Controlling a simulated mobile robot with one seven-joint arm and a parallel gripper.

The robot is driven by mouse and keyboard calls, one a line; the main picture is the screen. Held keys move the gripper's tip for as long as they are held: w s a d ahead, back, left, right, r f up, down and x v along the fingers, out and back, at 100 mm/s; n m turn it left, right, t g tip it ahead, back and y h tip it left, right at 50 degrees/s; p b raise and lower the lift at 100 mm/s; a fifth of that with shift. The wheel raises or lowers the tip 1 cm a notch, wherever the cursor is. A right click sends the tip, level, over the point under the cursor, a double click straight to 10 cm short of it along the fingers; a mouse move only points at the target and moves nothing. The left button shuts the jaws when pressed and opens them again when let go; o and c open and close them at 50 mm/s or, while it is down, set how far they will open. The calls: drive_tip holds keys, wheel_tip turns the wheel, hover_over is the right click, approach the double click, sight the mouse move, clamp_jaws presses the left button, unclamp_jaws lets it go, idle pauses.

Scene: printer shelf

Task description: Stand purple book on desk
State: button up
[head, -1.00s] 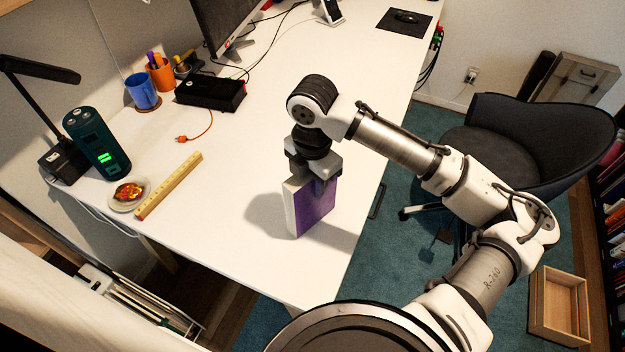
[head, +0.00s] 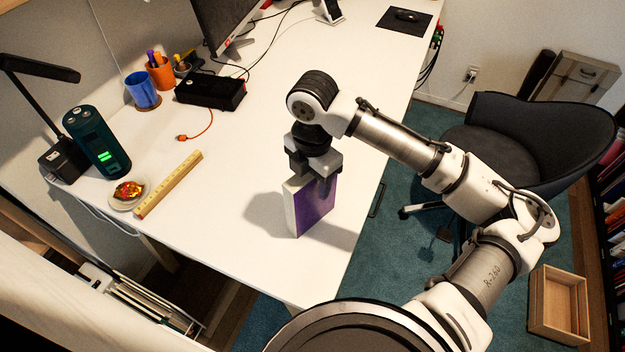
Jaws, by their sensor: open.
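The purple book (head: 316,208) stands upright on the white desk (head: 230,220), near the desk's right front part. Its purple cover faces right and its pale page edge or spine faces left. My gripper (head: 316,176) is directly above the book, pointing down, with its fingers at the book's top edge. The jaws are open. One finger shows in front of the purple cover; the far finger is mostly hidden, so I cannot tell whether either touches the book.
A yellow ruler (head: 168,185), a small plate with food (head: 127,194), a dark green cylinder (head: 97,143) and a black box (head: 210,93) lie to the left. The desk's right edge is close to the book. A dark chair (head: 530,140) stands beyond it.

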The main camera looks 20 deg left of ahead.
wheel_tip(320, 180, up, 11)
drive_tip(key=shift+r+b, duration=0.15)
drive_tip(key=shift+b, duration=0.45)
